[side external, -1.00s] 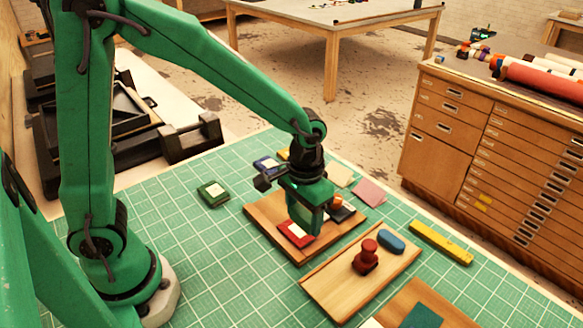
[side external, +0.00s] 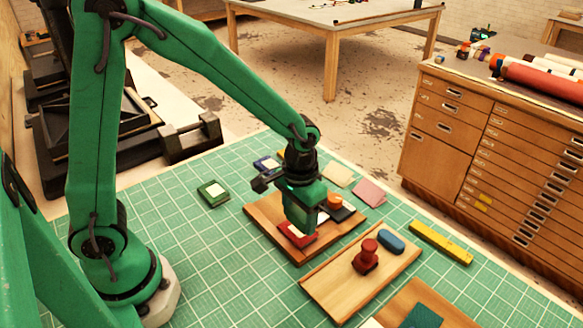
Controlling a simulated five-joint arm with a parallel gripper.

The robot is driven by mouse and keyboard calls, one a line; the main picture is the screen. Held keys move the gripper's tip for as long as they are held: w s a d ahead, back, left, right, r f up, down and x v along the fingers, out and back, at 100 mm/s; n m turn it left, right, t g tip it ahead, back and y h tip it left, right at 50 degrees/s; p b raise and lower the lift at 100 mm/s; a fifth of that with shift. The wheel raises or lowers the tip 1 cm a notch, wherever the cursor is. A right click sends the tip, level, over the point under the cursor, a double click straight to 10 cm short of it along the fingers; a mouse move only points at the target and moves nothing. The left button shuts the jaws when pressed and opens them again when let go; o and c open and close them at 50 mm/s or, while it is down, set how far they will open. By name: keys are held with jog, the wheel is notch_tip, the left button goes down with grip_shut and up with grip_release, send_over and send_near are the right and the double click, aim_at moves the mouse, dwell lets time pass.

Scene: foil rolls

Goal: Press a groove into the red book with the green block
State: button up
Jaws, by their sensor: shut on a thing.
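The red book (side external: 289,238) lies flat on the left wooden board, with a pale label on its cover. My gripper (side external: 301,225) points down directly over it and hides much of the cover. It is shut on the green block (side external: 297,212), which is hard to tell apart from the green of my gripper. The lower end of the block is at or just above the book. I cannot tell whether they touch, and no groove is visible on the part of the cover that shows.
A dark book with an orange piece (side external: 334,199) lies right behind my gripper. A second board (side external: 330,290) holds a red knobbed stamp (side external: 367,256) and a blue oval piece (side external: 391,242). A green book (side external: 213,193) lies left. The mat between is clear.

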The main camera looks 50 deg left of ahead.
aim_at(294, 232)
jog(key=shift+f, duration=1.55)
jog(key=shift+f, duration=0.5)
dwell(1.2)
jog(key=shift+a, duration=1.65)
dwell(1.6)
jog(key=shift+d, duration=0.8)
dwell(0.7)
